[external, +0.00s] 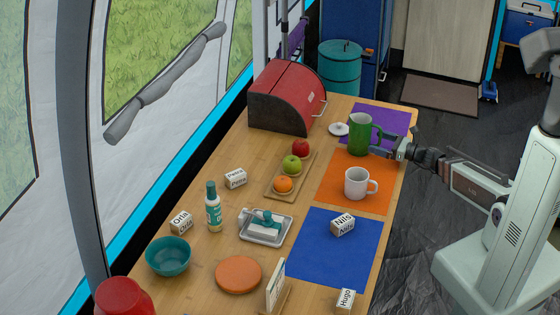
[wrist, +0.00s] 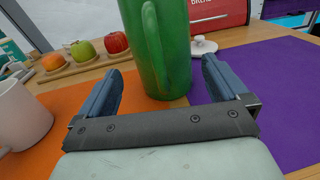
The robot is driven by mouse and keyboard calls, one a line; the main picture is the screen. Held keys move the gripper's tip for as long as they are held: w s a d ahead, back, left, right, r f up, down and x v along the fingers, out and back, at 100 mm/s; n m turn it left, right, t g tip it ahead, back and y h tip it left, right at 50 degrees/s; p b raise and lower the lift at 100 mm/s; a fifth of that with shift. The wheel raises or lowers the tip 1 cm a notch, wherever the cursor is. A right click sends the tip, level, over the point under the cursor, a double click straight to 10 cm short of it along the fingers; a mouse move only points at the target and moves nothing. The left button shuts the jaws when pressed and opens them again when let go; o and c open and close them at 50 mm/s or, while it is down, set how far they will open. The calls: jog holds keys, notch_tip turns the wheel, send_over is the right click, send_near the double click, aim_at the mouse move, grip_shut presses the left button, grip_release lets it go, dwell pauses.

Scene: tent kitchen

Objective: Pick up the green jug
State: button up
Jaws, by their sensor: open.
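The green jug (external: 359,135) stands upright on the far part of the table, at the border of the orange mat (external: 330,187) and the purple mat (external: 395,118). In the wrist view the jug (wrist: 172,60) fills the top middle, its handle facing me and its top cut off. My gripper (external: 384,144) is beside the jug at its right in the external view. In the wrist view my gripper (wrist: 158,85) is open, one finger on each side of the jug's lower body. I cannot tell whether the fingers touch it.
A white mug (external: 356,183) stands on the orange mat near the jug. A small white lid (external: 339,129) lies left of the jug. A board (external: 301,165) with fruit and a red bread box (external: 284,95) are farther left.

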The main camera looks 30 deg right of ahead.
aim_at(368, 138)
jog(key=x, duration=0.5)
jog(key=shift+d, duration=0.15)
jog(key=shift+c, duration=0.2)
jog(key=c, duration=1.1)
